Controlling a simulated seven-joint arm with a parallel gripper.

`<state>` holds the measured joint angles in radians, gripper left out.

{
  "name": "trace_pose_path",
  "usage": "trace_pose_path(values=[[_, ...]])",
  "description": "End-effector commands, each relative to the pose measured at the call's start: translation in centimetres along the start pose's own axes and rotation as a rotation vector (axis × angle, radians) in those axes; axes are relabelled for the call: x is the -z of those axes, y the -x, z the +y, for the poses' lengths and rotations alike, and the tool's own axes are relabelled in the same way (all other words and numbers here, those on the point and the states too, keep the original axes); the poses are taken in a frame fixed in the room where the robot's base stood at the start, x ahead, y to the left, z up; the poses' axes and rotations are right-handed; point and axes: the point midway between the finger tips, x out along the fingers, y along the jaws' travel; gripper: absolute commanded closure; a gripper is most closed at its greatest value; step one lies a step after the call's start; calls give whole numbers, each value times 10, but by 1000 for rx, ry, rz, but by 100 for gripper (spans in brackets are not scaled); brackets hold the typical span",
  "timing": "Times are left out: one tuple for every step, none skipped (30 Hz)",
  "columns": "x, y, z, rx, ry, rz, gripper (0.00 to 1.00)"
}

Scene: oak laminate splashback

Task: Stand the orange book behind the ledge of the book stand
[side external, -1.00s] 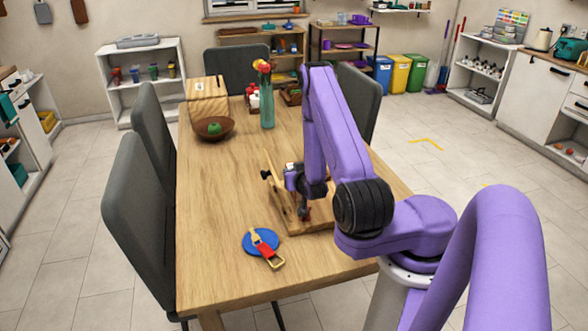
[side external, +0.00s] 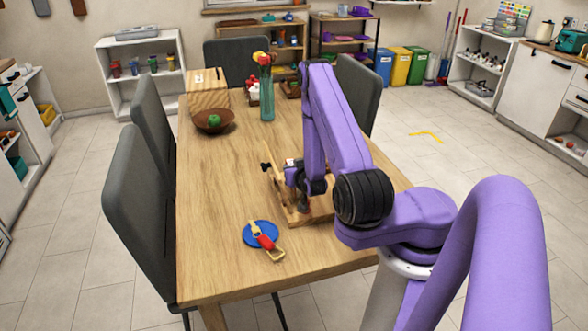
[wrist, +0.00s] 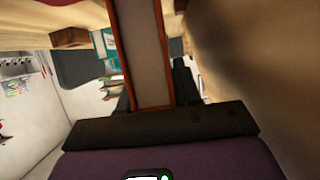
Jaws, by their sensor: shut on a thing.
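The wooden book stand (side external: 290,216) lies on the table, partly hidden behind my arm. A dark knob shows at its far left corner. My gripper (side external: 305,202) is low over the stand, pointing down. In the wrist view, my gripper (wrist: 152,92) is shut on the orange book (wrist: 143,55), seen edge-on with orange-brown covers and a grey page block between them. In the side view I cannot make out the book clearly. Whether it touches the ledge cannot be told.
The table's left middle is clear.

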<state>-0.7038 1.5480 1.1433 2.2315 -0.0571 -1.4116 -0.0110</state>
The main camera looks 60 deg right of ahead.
Motion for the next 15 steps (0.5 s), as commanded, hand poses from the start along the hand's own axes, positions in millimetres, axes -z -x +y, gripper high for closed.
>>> trace_pose_path(values=[[0, 0, 0, 0, 0, 1, 100], [-1, -1, 0, 0, 0, 1, 100], [-1, -1, 0, 0, 0, 1, 100], [-2, -1, 0, 0, 0, 1, 100], [-2, -1, 0, 0, 0, 1, 100], [-3, -1, 0, 0, 0, 1, 100], [-3, -1, 0, 0, 0, 1, 100], [-3, -2, 0, 0, 0, 1, 100], [-4, -2, 0, 0, 0, 1, 100], [-4, -2, 0, 0, 0, 1, 100], [-4, -2, 0, 0, 0, 1, 100], [-5, -2, 0, 0, 0, 1, 100], [-5, -2, 0, 0, 0, 1, 100], [-5, -3, 0, 0, 0, 1, 100], [-6, -3, 0, 0, 0, 1, 100]])
